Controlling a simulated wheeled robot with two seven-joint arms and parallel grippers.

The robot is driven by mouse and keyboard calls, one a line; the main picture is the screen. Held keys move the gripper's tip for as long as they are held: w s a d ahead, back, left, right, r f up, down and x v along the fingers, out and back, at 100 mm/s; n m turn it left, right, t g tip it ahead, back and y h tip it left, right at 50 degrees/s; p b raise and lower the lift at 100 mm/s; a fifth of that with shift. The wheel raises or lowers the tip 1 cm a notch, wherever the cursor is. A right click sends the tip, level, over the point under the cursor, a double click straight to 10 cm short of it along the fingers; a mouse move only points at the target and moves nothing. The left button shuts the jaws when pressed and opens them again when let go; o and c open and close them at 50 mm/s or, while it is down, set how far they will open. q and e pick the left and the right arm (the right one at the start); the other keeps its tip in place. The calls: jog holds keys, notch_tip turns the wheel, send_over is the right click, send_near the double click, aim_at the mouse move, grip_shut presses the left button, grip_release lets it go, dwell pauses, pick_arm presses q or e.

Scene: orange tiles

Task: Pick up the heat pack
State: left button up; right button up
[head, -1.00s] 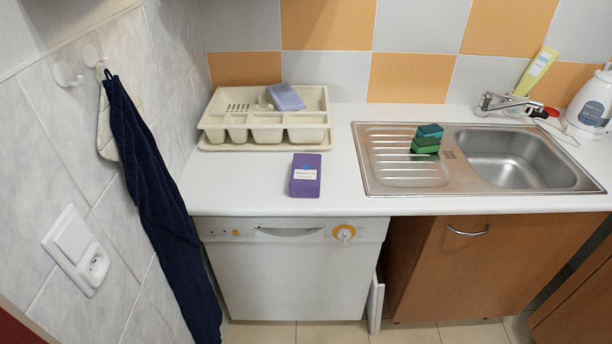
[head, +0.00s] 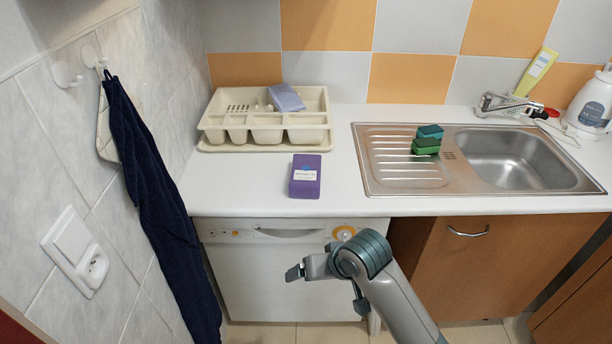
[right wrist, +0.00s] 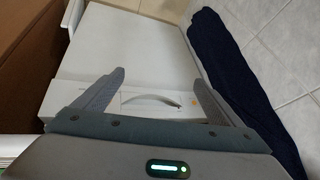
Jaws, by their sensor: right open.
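A purple block-shaped pack with a white label (head: 305,176) lies on the white counter near its front edge, and I take it as the heat pack. No print on it is readable. A flat pale blue item (head: 286,97) rests in the dish rack behind it. My right gripper (head: 297,271) is in front of the dishwasher, below counter height and apart from the pack. In the right wrist view its fingers (right wrist: 158,88) are spread and empty, facing the dishwasher front. My left gripper is not in view.
The cream dish rack (head: 264,137) stands behind the pack. A steel sink (head: 395,178) with green sponges (head: 427,140) is to the right. A dark blue towel (head: 150,190) hangs at the left wall. The counter around the pack is clear.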

jog(key=w+a+r+m+t+h, duration=0.1)
jog(key=w+r, duration=0.8)
jog(key=r, duration=0.2)
jog(key=w+a+r+m+h, duration=0.1)
jog(key=w+r+h, duration=0.1)
jog(key=w+r, duration=0.6)
notch_tip(320, 180, up, 4)
jog(key=shift+w+a+r+t+h, duration=0.1)
jog(key=shift+w+a+t+h, duration=0.05)
jog(key=shift+w+t+h, duration=0.2)
jog(key=p, duration=0.4)
send_near(307, 170)
jog(key=x, duration=0.5)
jog(key=shift+w+f, duration=0.2)
jog(key=shift+f, duration=0.1)
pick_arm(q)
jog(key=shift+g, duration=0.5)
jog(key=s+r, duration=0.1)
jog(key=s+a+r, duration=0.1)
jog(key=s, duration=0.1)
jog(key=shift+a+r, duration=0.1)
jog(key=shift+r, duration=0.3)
